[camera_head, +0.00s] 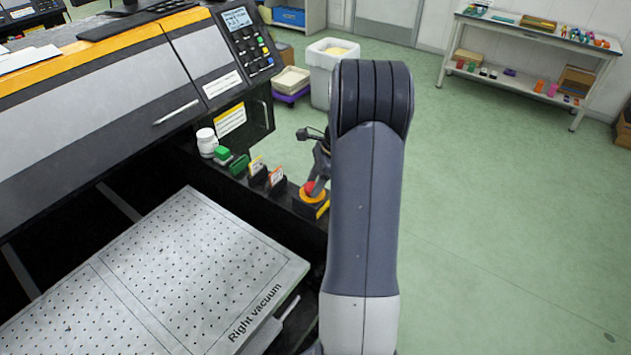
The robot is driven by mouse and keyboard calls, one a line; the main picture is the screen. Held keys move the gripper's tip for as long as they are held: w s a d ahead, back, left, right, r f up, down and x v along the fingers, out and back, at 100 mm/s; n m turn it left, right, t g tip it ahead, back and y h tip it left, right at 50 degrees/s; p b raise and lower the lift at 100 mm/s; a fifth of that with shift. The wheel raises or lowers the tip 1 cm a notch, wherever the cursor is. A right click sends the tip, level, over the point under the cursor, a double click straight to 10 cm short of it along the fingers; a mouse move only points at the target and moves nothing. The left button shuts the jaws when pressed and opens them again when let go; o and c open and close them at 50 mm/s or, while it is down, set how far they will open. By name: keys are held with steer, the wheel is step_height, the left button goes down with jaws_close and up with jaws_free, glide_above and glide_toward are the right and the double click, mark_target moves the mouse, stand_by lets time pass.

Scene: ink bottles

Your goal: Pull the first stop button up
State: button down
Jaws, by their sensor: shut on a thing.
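A red stop button (310,188) sits on a yellow and black box (312,203) at the right end of the machine's black ledge. My arm's large grey link hides the area just right of the button. I cannot tell whether the button is up or pressed in.
A white bottle (207,143), green blocks (238,163) and small labelled holders (257,170) stand left of the button on the ledge. The perforated vacuum table (170,270) lies in front. Open green floor (500,220) is to the right.

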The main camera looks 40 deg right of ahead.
steer(key=shift+r+p, duration=0.55)
steer(key=shift+r, duration=0.15)
steer(key=shift+w, duration=0.1)
steer(key=c, duration=0.8)
jaws_free()
steer(key=shift+c, duration=0.2)
steer(key=b+v, duration=0.1)
steer(key=v, duration=0.9)
steer(key=shift+r+b, duration=0.35)
steer(key=shift+b, duration=0.05)
steer(key=shift+d+f, duration=0.1)
steer(key=shift+d, duration=0.05)
